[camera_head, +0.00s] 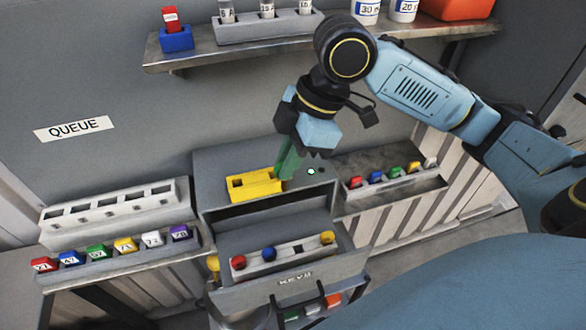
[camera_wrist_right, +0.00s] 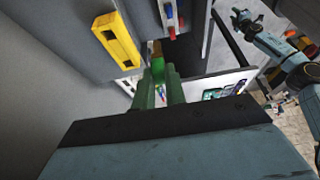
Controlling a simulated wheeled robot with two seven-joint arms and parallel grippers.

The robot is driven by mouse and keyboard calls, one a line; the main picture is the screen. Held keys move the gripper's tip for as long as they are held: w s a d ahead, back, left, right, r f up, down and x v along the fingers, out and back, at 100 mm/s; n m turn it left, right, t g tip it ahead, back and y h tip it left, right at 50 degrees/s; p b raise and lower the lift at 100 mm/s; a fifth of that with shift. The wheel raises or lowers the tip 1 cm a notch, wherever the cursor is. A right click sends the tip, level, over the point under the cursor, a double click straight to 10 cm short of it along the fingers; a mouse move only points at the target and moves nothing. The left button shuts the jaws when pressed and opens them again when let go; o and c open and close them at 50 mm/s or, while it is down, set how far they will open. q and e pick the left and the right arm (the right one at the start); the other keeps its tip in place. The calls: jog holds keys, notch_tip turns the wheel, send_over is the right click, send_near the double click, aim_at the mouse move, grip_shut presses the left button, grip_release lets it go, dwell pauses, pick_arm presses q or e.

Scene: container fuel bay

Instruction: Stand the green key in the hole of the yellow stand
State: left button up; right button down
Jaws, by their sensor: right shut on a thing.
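The yellow stand (camera_head: 254,186) lies on top of the grey cabinet, with dark openings in its upper face. It also shows in the right wrist view (camera_wrist_right: 117,42), at the upper left. My right gripper (camera_head: 291,160) points down just to the right of the stand. It is shut on the green key, whose bright green part shows between the fingers in the wrist view (camera_wrist_right: 158,70). The key is apart from the stand in the wrist view; its lower end is hard to make out in the head view. My left gripper's fingers show in neither view.
An open drawer (camera_head: 290,290) below the stand holds a rail with coloured knobs. A shelf of coloured keys (camera_head: 110,258) is at left, another tray (camera_head: 395,180) at right. A wall shelf (camera_head: 165,58) with containers runs above. The cabinet top (camera_head: 225,162) behind the stand is clear.

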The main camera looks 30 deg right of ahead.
jog(key=w+d+f, duration=0.2)
jog(key=w+f, duration=0.1)
jog(key=w, duration=0.5)
jog(key=shift+w+f, duration=0.15)
jog(key=shift+f, duration=0.05)
dwell(0.4)
jog(key=shift+d+f, duration=0.1)
dwell(0.7)
jog(key=shift+f, duration=0.55)
jog(key=shift+f, duration=0.15)
jog(key=shift+f, duration=0.5)
jog(key=shift+f, duration=0.15)
jog(key=shift+f, duration=0.5)
jog(key=shift+f, duration=0.1)
